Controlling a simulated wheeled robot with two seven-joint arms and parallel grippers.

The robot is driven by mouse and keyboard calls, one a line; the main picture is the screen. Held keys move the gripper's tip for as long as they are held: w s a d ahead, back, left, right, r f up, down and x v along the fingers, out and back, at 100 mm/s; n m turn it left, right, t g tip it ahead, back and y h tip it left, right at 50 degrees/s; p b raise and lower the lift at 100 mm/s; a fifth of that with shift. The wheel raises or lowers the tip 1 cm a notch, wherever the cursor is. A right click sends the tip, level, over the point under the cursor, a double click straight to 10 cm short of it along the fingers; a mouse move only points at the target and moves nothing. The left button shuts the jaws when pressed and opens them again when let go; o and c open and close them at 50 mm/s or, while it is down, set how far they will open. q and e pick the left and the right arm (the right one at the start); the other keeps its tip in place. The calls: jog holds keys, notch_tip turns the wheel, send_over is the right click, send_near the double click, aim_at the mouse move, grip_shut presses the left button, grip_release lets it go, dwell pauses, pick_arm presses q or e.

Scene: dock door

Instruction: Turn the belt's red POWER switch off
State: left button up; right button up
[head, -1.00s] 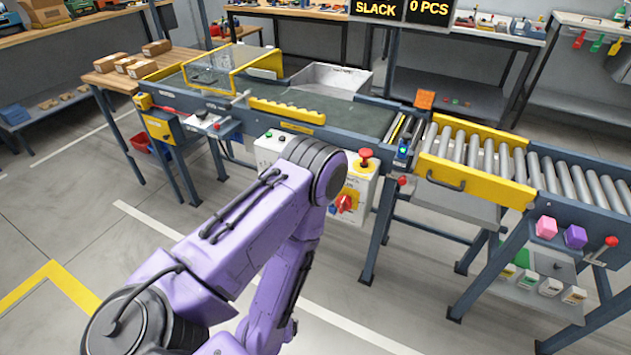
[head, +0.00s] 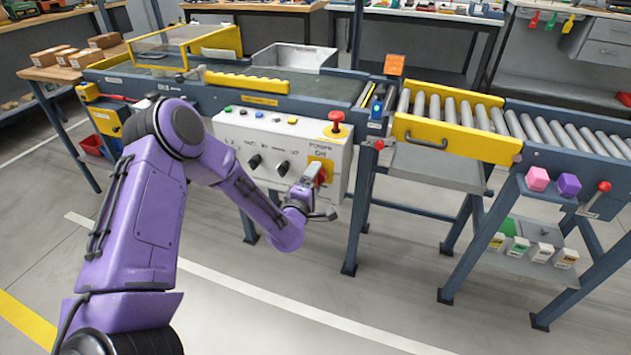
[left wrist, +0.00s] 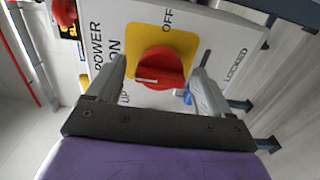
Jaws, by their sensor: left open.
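The red POWER switch (left wrist: 160,68) is a round knob on a yellow plate (left wrist: 185,42) on the white control panel. In the left wrist view a pale mark on the knob points toward the ON lettering; OFF is printed at the plate's other edge. My left gripper (left wrist: 158,75) is open, with one finger on each side of the knob. I cannot tell whether the fingers touch it. In the head view the gripper (head: 318,190) is at the lower right of the panel (head: 275,150) and hides most of the switch (head: 321,175). My right gripper is not in view.
A red mushroom button (head: 336,120) stands on top of the panel, above the switch. Black knobs (head: 282,168) sit to its left. A yellow-railed roller conveyor (head: 450,138) extends right. The floor in front is free.

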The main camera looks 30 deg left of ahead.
pick_arm(q)
jog(key=shift+w+a, duration=0.1)
jog(key=shift+w, duration=0.35)
jog(key=c, duration=1)
jog(key=shift+c, duration=0.2)
